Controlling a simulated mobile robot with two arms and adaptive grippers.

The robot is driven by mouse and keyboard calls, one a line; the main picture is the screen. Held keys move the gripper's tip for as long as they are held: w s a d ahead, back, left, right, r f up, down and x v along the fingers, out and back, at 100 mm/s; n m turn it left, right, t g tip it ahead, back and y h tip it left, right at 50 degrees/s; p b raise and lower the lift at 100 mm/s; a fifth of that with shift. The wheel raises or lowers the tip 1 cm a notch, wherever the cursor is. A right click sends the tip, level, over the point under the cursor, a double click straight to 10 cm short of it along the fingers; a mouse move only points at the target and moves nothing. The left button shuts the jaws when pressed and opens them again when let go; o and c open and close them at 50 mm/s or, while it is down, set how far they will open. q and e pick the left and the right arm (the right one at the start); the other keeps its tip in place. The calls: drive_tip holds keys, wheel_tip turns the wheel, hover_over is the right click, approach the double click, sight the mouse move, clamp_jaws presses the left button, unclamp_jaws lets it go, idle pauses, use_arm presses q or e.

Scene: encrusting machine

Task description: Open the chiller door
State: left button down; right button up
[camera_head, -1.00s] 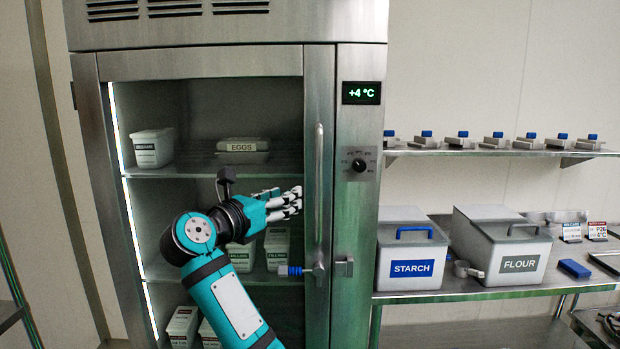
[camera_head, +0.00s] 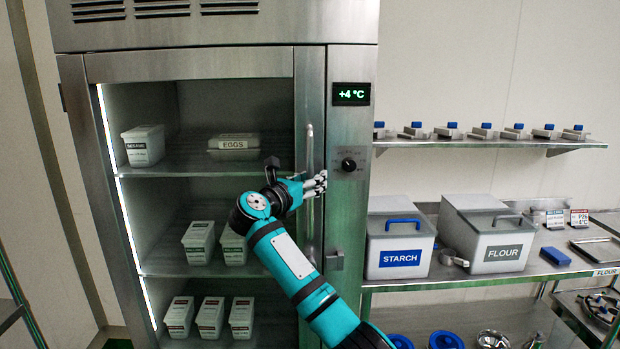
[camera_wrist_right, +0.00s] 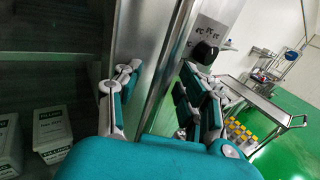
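The chiller (camera_head: 216,62) is a tall steel cabinet with lit shelves behind its door, which looks shut. Its vertical bar handle (camera_head: 310,150) runs along the door's right side. My right gripper (camera_head: 317,185) is level with the middle of the handle, with its fingers pointing right across it. In the right wrist view its two fingers stand wide apart (camera_wrist_right: 160,100), with a steel upright between them in the picture. I cannot tell whether they touch the handle. The blue-ended latch is hidden, likely behind my right arm; its catch (camera_head: 334,261) shows. My left gripper is out of view.
A dial (camera_head: 348,165) and a +4 °C display (camera_head: 351,94) are on the steel panel right of the door. Starch (camera_head: 400,240) and flour (camera_head: 487,232) bins stand on a shelf to the right. White tubs and an egg box (camera_head: 233,142) sit inside the chiller.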

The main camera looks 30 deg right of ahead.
clamp_jaws()
idle(0.6)
